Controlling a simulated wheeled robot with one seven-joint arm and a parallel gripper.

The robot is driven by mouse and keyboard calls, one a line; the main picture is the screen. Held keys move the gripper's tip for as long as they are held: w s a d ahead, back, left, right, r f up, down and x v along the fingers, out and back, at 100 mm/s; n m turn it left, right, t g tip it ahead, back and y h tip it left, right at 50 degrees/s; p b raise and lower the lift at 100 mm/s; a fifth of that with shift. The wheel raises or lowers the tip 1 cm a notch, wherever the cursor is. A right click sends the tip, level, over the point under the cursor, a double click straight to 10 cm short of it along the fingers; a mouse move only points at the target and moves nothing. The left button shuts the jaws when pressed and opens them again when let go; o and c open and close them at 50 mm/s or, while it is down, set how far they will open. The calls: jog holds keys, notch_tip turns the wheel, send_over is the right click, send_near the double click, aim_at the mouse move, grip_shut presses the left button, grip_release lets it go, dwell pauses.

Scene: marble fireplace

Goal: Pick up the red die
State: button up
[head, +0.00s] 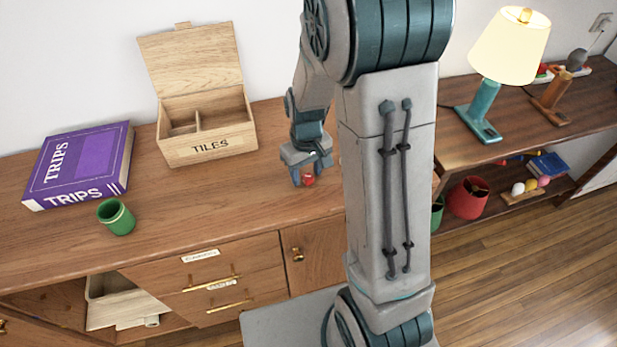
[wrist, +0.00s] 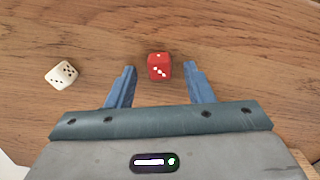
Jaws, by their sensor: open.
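The red die (wrist: 159,66) lies on the wooden cabinet top, with white pips showing. In the wrist view it sits between the tips of my gripper (wrist: 159,72), nearer the left finger, with a gap on each side. My gripper is open and empty. In the head view my gripper (head: 307,178) is low over the cabinet top, right of the tiles box, and the red die (head: 308,181) shows at its fingers. Whether the fingertips touch the wood cannot be told.
A white die (wrist: 62,75) lies left of my gripper. An open wooden tiles box (head: 212,150), a purple book (head: 80,165) and a green cup (head: 116,217) stand on the cabinet top (head: 185,215). A lit lamp (head: 508,50) stands to the right.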

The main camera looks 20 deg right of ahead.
aim_at(309, 176)
jog(key=shift+f, duration=0.15)
grip_shut()
jog(key=shift+r, duration=0.5)
jog(key=r, duration=0.3)
jog(key=shift+s+d+r, duration=0.25)
jog(key=shift+s+r, duration=0.1)
jog(key=shift+r, duration=0.05)
jog(key=s+d+r, duration=0.5)
jog(key=s+r, duration=0.1)
jog(key=s, duration=0.3)
jog(key=shift+s+r+b, duration=0.15)
jog(key=shift+s+b, duration=0.1)
jog(key=shift+b, duration=0.05)
jog(key=shift+w+d, duration=0.1)
jog(key=shift+d, duration=0.1)
